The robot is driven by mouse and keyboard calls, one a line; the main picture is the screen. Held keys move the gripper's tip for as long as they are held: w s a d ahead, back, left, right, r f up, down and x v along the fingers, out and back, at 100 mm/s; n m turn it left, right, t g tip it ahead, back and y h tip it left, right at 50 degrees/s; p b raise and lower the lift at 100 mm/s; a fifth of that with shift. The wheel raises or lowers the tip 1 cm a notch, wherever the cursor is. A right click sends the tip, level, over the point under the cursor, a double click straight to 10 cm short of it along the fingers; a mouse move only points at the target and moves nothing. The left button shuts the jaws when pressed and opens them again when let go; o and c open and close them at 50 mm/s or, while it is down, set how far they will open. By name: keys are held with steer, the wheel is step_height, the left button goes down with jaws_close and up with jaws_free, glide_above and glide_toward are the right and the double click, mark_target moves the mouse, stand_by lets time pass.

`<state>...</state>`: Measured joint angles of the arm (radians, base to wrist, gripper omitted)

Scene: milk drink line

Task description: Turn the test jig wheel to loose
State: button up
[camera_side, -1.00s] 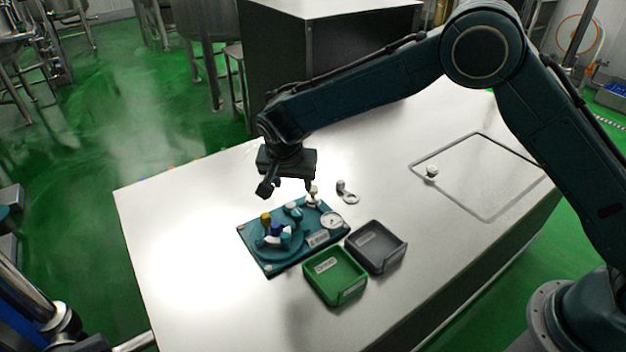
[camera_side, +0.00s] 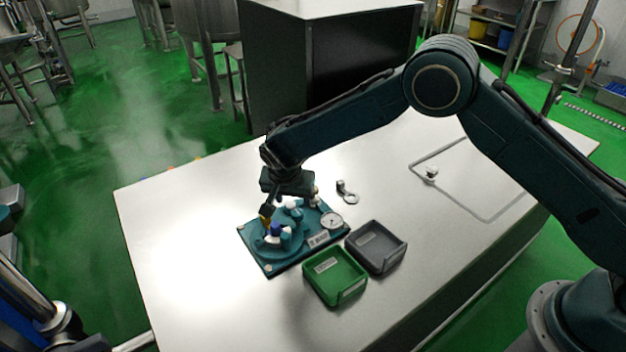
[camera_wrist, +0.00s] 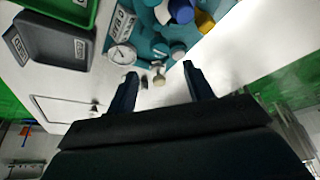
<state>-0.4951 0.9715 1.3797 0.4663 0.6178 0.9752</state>
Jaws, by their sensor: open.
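The teal test jig (camera_side: 262,263) lies on the metal table, with a round dial gauge (camera_side: 332,220) at its right side. It also shows at the top of the wrist view (camera_wrist: 150,45). A small pale, brass-toned knob (camera_wrist: 158,76) stands at the jig's edge; I cannot tell for certain whether it is the wheel, nor read its setting. My gripper (camera_side: 292,202) is open over the back of the jig, pointing down. In the wrist view the knob appears between my fingertips (camera_wrist: 159,71), with no contact visible. The arm's end partly hides the jig's back edge.
A green tray (camera_side: 308,284) and a grey tray (camera_side: 378,270) stand in front of the jig. A small metal ring-ended part (camera_side: 347,192) lies behind it to the right. White, blue and yellow-topped parts (camera_side: 277,230) stand on the jig. The table's left is clear.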

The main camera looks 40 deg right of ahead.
mark_target(297, 212)
steer(key=x, duration=0.8)
steer(key=shift+c, duration=0.4)
steer(key=c, duration=0.9)
